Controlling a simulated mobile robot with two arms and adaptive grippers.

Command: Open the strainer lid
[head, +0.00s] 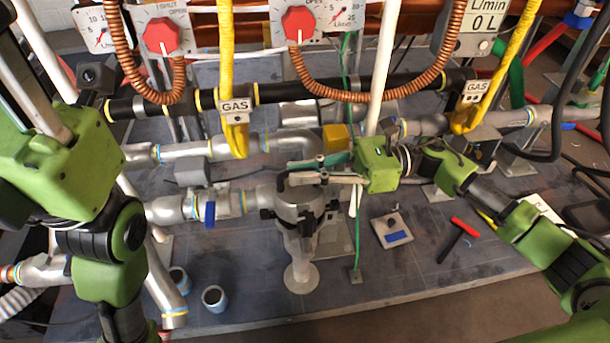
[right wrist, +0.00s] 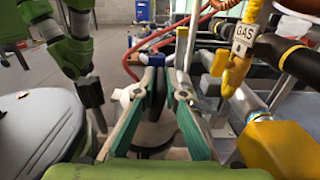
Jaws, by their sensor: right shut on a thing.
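The strainer (head: 299,222) is a grey metal body with black clamps, standing upright in the pipework in the middle of the head view. Its lid (head: 300,192) is at the top, partly hidden by my right gripper (head: 303,173). That gripper reaches in from the right with its fingers lying across the strainer's top. In the right wrist view the fingertips (right wrist: 155,98) close on a dark upright part of the lid (right wrist: 153,84). Whether the lid is raised is unclear. My left gripper (head: 28,75) points up at the far left, away from the strainer; its fingertips are cut off.
A red-handled tool (head: 464,228) and a small plate (head: 393,231) lie to the right.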

